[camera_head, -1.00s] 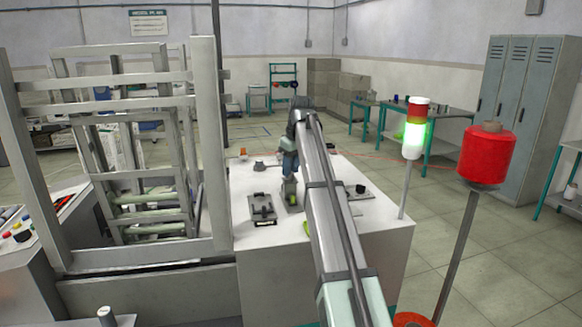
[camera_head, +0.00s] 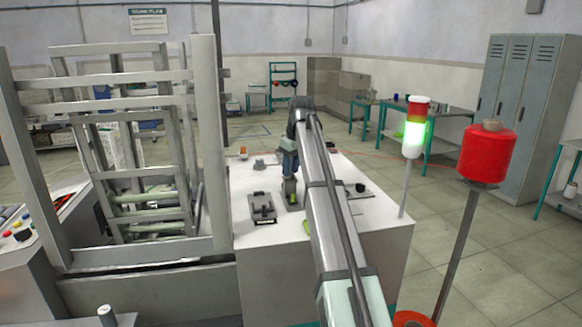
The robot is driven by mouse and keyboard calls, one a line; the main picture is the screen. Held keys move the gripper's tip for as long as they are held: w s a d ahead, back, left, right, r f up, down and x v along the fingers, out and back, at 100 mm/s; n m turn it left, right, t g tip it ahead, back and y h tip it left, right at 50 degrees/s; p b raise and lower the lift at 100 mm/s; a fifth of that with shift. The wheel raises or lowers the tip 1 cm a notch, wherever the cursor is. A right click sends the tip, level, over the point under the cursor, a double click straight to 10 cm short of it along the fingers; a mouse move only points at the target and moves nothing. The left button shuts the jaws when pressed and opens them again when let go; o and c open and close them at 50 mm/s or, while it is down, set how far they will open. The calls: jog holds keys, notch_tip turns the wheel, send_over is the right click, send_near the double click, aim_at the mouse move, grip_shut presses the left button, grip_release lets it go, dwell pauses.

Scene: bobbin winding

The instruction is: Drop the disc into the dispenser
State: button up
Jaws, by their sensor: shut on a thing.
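My gripper (camera_head: 290,189) is small in view, pointing down over the white table, close above a dark grey fixture (camera_head: 295,207). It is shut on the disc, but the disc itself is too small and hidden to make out. A grey plate-like device with a dark top (camera_head: 262,208) sits just left of the gripper. I cannot tell for sure which of these is the dispenser.
The white table (camera_head: 275,250) also bears a small grey knob-like part (camera_head: 259,165) at the back left and dark parts (camera_head: 360,188) right of my arm. A metal frame (camera_head: 205,150) stands left. A signal lamp (camera_head: 414,135) and a red spool (camera_head: 486,155) stand right.

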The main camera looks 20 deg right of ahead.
jog(key=shift+f, duration=0.35)
dwell(0.9)
jog(key=o, duration=0.9)
jog(key=shift+r, duration=0.15)
jog(key=shift+r, duration=3.35)
